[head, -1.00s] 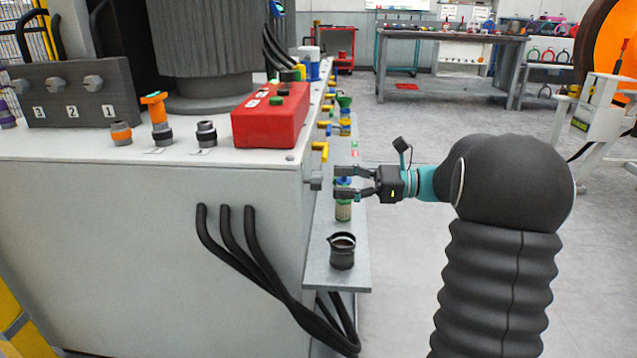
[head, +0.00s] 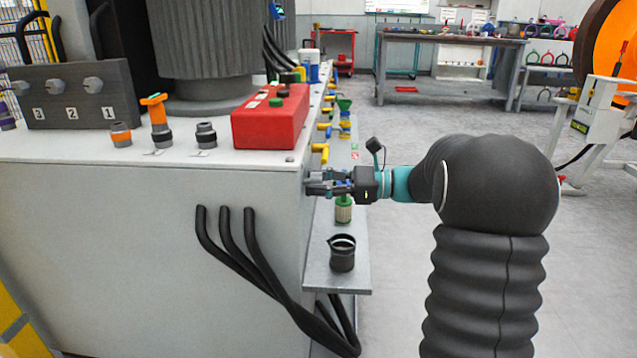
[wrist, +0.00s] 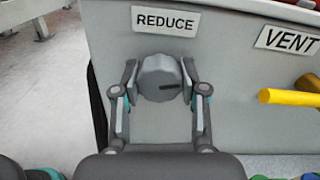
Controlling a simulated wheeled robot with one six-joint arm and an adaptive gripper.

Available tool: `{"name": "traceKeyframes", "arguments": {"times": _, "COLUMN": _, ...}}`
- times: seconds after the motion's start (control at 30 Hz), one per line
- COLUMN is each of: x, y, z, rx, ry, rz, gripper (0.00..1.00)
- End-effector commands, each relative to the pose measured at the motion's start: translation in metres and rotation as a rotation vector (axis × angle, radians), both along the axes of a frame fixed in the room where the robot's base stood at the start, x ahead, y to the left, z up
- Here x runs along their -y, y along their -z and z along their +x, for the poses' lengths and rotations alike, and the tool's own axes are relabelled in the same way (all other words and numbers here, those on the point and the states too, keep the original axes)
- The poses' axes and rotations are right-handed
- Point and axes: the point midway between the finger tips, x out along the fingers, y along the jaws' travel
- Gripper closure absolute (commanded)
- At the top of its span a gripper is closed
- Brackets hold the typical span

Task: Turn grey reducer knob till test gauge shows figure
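The grey reducer knob (wrist: 159,78) is on the bench's side panel under a REDUCE label (wrist: 166,21), in the wrist view. It is faceted, with a dark, slightly tilted mark on its face. My gripper (wrist: 159,82) has one finger on each side of the knob, and the fingers look closed against its edges. In the head view my gripper (head: 315,183) reaches left to the bench side, and its fingers hide the knob. I cannot pick out a test gauge with a readable figure; a small screen (head: 277,9) at the top is too small to read.
A yellow handle (wrist: 290,97) sticks out right of the knob, under a VENT label (wrist: 288,40). A red box (head: 270,117) stands on the bench.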

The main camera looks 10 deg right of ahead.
Motion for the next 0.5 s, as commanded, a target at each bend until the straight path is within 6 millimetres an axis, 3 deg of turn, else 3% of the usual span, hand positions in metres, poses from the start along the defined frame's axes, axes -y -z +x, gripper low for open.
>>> {"name": "traceKeyframes", "arguments": {"times": 0.5, "x": -0.0002, "y": -0.0034, "z": 0.0001, "rx": -0.084, "ry": 0.000, "rz": 0.028, "gripper": 0.92}}
